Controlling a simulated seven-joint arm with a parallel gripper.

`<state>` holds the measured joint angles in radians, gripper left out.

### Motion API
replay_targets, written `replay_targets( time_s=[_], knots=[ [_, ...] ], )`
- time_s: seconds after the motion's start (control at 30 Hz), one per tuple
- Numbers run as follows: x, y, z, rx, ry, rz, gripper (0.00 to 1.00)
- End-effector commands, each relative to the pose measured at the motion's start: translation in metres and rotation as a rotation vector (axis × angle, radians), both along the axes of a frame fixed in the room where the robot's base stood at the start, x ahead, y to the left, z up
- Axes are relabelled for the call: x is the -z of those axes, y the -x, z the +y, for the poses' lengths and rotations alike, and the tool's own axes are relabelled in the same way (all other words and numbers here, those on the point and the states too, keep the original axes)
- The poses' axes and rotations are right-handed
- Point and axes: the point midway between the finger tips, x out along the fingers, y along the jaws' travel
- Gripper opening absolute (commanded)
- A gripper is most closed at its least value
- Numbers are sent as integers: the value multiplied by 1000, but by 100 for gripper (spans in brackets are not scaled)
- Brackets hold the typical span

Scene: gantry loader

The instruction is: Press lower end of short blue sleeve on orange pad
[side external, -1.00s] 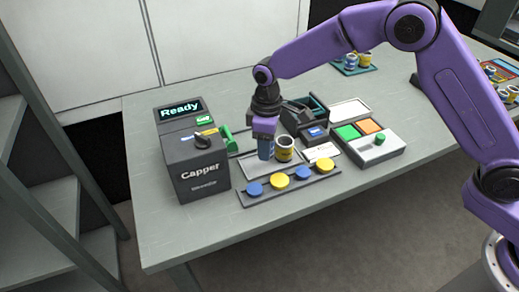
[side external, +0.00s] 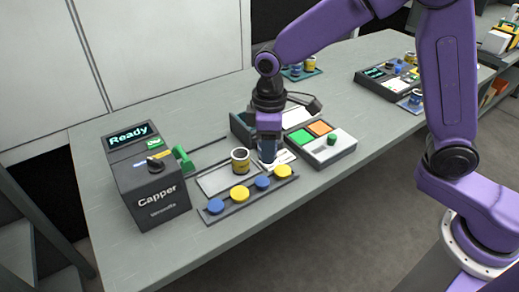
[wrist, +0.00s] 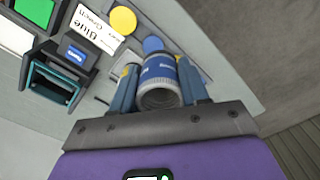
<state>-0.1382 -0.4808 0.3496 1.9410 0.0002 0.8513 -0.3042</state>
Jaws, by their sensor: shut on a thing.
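My gripper (side external: 268,150) is shut on a short blue sleeve (wrist: 160,80), which shows between the two fingers in the wrist view with its hollow end toward the camera. In the side view the sleeve is mostly hidden by the fingers, and I hold it beside the yellow sleeve, over or near the white card. The orange pad is out of the wrist view. I cannot tell the sleeve's exact height.
A yellow-banded sleeve (side external: 240,160) stands left of my gripper. A rail (side external: 227,205) with several blue and yellow caps runs in front. The dark Capper machine (side external: 150,180) reading "Ready" stands left. A teal-lined bin (wrist: 72,75) and a white card (wrist: 96,28) are close by.

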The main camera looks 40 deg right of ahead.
Motion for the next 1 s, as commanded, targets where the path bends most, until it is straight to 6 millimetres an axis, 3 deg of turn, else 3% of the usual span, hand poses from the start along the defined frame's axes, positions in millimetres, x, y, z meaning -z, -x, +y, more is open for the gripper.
replay_targets(
  time_s=[0.3,0.6,0.8,1.0],
  knots=[
    [14,-65,-111,213,0,0,5],
    [28,-96,-225,397,-1,-1,5],
    [34,-100,-271,465,-1,-2,5],
    [38,-101,-284,485,0,-1,5]
  ],
)
